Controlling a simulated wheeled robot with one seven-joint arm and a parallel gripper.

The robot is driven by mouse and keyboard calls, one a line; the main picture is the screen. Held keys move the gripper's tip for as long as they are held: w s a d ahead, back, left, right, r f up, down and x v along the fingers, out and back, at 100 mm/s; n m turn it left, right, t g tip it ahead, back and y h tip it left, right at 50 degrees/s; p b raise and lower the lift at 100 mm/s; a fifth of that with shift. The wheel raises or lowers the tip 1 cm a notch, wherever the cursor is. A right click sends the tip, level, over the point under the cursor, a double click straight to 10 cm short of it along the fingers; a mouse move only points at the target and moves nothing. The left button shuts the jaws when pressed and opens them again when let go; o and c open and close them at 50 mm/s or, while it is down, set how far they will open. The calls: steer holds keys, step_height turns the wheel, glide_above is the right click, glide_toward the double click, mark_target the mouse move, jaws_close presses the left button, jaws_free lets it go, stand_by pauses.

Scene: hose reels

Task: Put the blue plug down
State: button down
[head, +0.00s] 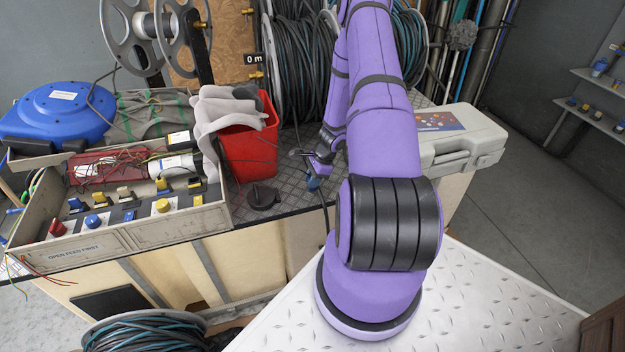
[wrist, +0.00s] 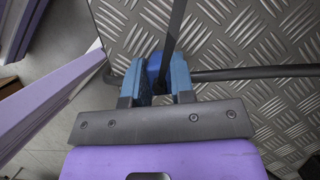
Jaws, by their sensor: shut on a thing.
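The blue plug (wrist: 154,66) is between the fingers of my gripper (wrist: 158,82) in the wrist view, with a dark cable running up from it. My gripper is shut on it, over the diamond-plate bench top near its edge. In the head view, the blue plug (head: 313,184) shows small beside my purple arm, by the front edge of the bench. My gripper (head: 316,170) is partly hidden there by the arm. I cannot tell whether the plug touches the bench top.
The diamond-plate bench top (head: 287,186) has a little free room by a red bucket (head: 248,150) and a round black piece (head: 262,197). A wooden tray (head: 130,232) of plugs lies left, a grey case (head: 460,140) right. A dark cable (wrist: 250,73) crosses the wrist view.

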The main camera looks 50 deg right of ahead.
steer(key=c, duration=1)
jaws_free()
steer(key=v, duration=1.2)
steer(key=w+a+r+n, duration=0.1)
steer(key=a+r+n, duration=0.4)
steer(key=r, duration=0.5)
steer(key=w+a+r+n+h, duration=0.1)
steer(key=w+a+r+n, duration=0.15)
steer(key=a+r, duration=0.65)
steer(key=a+r+n, duration=0.4)
steer(key=a+r, duration=0.1)
steer(key=r, duration=0.6)
steer(key=s+a+r+n+t+h, duration=0.1)
steer(key=s+a+r+n+h, duration=0.1)
steer(key=s+a+r+n, duration=0.75)
steer(key=s+a+r, duration=0.1)
steer(key=s, duration=0.2)
steer(key=s+a+r+n+t, duration=0.1)
steer(key=s+a+r, duration=0.1)
steer(key=s+a, duration=0.1)
steer(key=s+a+r+n+t, duration=0.1)
steer(key=s+a+r+n, duration=0.1)
steer(key=s, duration=0.2)
steer(key=shift+s+a+r+h, duration=0.25)
steer(key=shift+s+r+h, duration=0.05)
steer(key=shift+s+h, duration=0.1)
